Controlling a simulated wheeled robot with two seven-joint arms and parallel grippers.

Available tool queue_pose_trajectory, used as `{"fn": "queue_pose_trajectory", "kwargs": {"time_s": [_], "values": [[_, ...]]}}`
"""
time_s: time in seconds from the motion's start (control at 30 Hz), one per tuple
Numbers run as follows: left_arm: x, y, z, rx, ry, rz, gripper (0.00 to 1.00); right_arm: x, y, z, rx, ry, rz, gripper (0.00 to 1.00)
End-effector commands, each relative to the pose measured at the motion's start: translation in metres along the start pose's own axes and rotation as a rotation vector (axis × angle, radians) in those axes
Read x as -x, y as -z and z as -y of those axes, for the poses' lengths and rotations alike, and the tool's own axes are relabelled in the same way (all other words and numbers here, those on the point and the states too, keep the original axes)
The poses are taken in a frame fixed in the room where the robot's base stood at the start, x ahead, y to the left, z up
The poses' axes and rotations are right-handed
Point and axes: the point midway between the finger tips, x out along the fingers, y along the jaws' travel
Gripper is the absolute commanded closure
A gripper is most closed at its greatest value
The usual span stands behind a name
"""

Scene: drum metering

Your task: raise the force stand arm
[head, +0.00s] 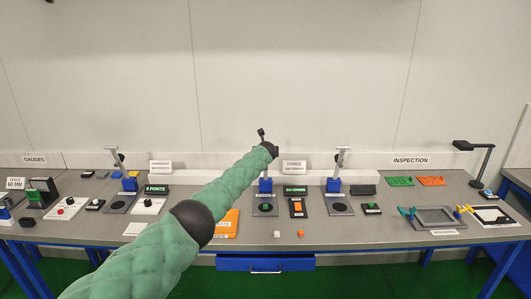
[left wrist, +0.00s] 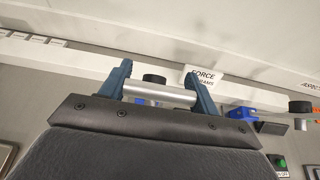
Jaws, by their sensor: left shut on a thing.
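The force stand has a blue base (head: 265,186) behind a grey plate with a black and green pad (head: 265,208). Its upper part is mostly hidden behind my left arm's dark end. My left gripper (head: 262,135) is up at the top of this stand, small and partly hidden in the head view. In the left wrist view, my left gripper (left wrist: 161,92) has its two blue fingers shut on the ends of a silver bar (left wrist: 155,93), which appears to be the stand's arm. A black knob (left wrist: 154,78) shows just behind the bar. My right gripper is in neither view.
A FORCE sign (head: 294,167) and a green display (head: 295,190) stand beside the force stand. Similar stands (head: 334,184) (head: 129,183) are to its right and left. An orange-topped device (head: 298,207) sits close by. Small white (head: 277,234) and orange (head: 300,233) blocks lie near the front edge.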

Motion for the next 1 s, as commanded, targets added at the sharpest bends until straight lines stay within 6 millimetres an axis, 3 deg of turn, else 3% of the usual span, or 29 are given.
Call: {"fn": "queue_pose_trajectory", "kwargs": {"time_s": [0.27,0.83,0.87,0.93,1.0], "values": [[-0.002,0.001,-0.001,0.001,-0.001,-0.006,0.79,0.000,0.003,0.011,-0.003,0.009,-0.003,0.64],[-0.002,0.001,-0.001,0.001,-0.001,-0.007,0.79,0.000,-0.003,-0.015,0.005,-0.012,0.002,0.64],[-0.002,0.001,-0.001,0.000,-0.001,-0.007,0.32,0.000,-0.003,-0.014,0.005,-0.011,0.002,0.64],[-0.002,0.001,-0.001,0.000,-0.001,-0.007,0.19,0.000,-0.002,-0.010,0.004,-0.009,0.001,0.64],[-0.002,0.001,-0.001,0.000,0.000,-0.006,0.16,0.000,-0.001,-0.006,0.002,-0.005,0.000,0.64]]}}
